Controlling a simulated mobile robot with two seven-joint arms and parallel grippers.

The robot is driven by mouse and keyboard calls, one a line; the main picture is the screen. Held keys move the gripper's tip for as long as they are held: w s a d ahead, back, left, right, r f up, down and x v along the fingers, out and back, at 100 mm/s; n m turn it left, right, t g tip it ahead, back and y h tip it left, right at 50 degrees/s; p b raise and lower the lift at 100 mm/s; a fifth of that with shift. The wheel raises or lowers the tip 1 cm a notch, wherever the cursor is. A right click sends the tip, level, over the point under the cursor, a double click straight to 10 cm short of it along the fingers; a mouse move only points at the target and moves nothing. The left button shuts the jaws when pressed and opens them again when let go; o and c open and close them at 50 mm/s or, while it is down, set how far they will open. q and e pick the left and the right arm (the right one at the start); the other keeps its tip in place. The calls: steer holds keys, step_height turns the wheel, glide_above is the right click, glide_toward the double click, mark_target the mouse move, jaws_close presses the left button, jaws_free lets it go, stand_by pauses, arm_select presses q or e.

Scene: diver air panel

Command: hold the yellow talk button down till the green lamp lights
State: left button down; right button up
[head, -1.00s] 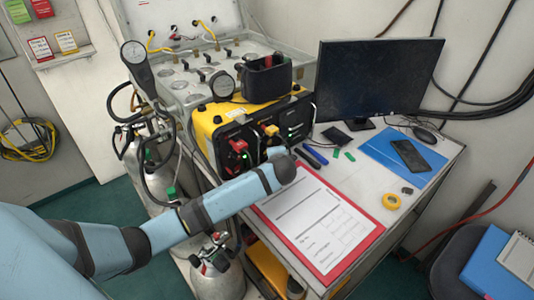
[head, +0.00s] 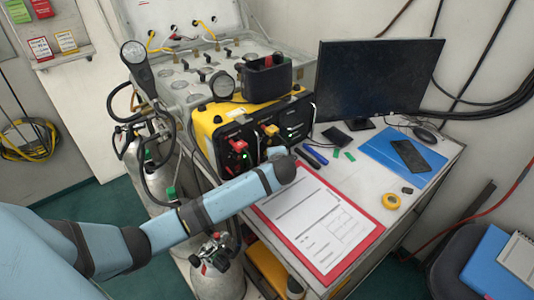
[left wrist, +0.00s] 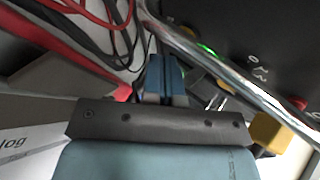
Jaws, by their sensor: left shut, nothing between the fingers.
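The yellow and black air panel box (head: 240,118) stands on the table. Its black front carries a yellow block (head: 270,130), which also shows in the left wrist view (left wrist: 270,132). Small green lights (head: 291,129) glow on the front, one also in the left wrist view (left wrist: 207,48). A small yellow part (left wrist: 222,86) shows behind the chrome bar; I cannot tell whether it is the talk button. My left gripper (head: 277,152) is shut and empty, close before the lower front. Its blue fingers show in the left wrist view (left wrist: 165,68); contact cannot be told. My right gripper is not in view.
The chrome bar (left wrist: 235,80) crosses in front of the panel face, close to my fingers. Red and black cables (left wrist: 70,40) hang beside them. A red clipboard (head: 378,224) lies below my wrist. A monitor (head: 375,78) stands to the right, gas cylinders (head: 218,280) to the left.

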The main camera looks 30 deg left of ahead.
arm_select(q)
steer(key=shift+a, duration=0.1)
stand_by(0.4)
steer(key=shift+w+a+r+p, duration=0.1)
steer(key=shift+a+p, duration=0.15)
steer(key=shift+p, duration=0.1)
steer(key=shift+w+a, duration=0.15)
steer(key=shift+a, duration=0.3)
stand_by(0.4)
steer(key=shift+d+p, duration=0.1)
steer(key=shift+p, duration=0.2)
stand_by(1.3)
steer(key=shift+s+d+p, duration=0.25)
steer(key=shift+d+p, duration=0.1)
steer(key=shift+d, duration=0.35)
